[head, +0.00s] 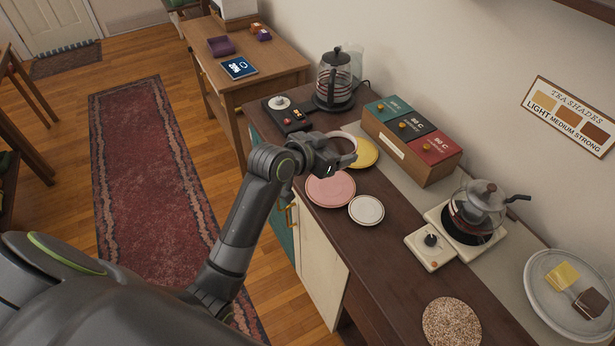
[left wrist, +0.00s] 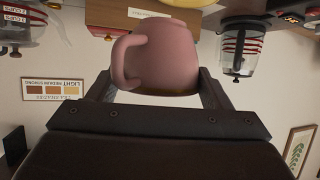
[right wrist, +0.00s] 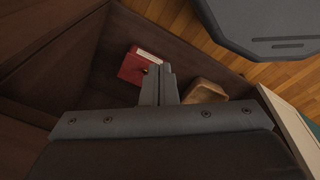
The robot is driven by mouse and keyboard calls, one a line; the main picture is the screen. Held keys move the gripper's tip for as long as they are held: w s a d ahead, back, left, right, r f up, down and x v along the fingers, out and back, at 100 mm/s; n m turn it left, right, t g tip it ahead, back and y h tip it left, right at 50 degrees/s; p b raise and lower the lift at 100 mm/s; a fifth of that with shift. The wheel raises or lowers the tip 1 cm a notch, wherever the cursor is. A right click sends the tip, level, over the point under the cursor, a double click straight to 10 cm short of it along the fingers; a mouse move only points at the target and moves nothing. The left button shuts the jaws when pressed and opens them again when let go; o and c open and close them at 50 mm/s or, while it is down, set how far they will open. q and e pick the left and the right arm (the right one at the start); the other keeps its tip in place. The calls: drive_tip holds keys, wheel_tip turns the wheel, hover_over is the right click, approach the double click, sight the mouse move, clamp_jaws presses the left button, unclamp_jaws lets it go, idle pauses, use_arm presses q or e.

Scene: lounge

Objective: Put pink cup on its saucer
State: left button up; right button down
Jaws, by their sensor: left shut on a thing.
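My left gripper (head: 338,162) is shut on the pink cup (left wrist: 165,58), which fills the space between the fingers in the left wrist view, its handle to the left. In the head view the cup (head: 343,141) is partly hidden behind the gripper. The gripper is above the counter, just beyond the pink saucer (head: 330,189). The pink saucer lies empty near the counter's front edge. My right gripper (right wrist: 160,82) is seen only in the right wrist view; its fingers are together with nothing visible between them.
A yellow saucer (head: 364,153) and a white saucer (head: 366,210) lie near the pink one. Tea boxes (head: 431,150), a kettle (head: 334,78) and a glass teapot (head: 476,206) stand behind. A red box (right wrist: 136,67) and a wooden object (right wrist: 204,92) are near my right gripper.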

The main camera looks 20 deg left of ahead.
use_arm(q)
drive_tip(key=shift+w+a, duration=0.2)
drive_tip(key=shift+a, duration=0.25)
drive_tip(key=shift+a+f, duration=0.15)
drive_tip(key=shift+f, duration=0.2)
wheel_tip(320, 180, down, 5)
drive_tip(key=shift+s+r, duration=0.1)
drive_tip(key=shift+r, duration=0.05)
drive_tip(key=shift+f+p, duration=0.4)
drive_tip(key=shift+f, duration=1.75)
use_arm(e)
drive_tip(key=shift+s+d+r, duration=0.1)
drive_tip(key=shift+d+r, duration=0.05)
drive_tip(key=shift+r, duration=0.05)
drive_tip(key=shift+f, duration=0.1)
use_arm(q)
drive_tip(key=o, duration=0.6)
drive_tip(key=shift+f, duration=0.2)
drive_tip(key=o, duration=0.5)
drive_tip(key=shift+r, duration=0.1)
drive_tip(key=shift+c, duration=0.2)
use_arm(e)
drive_tip(key=shift+a, duration=0.25)
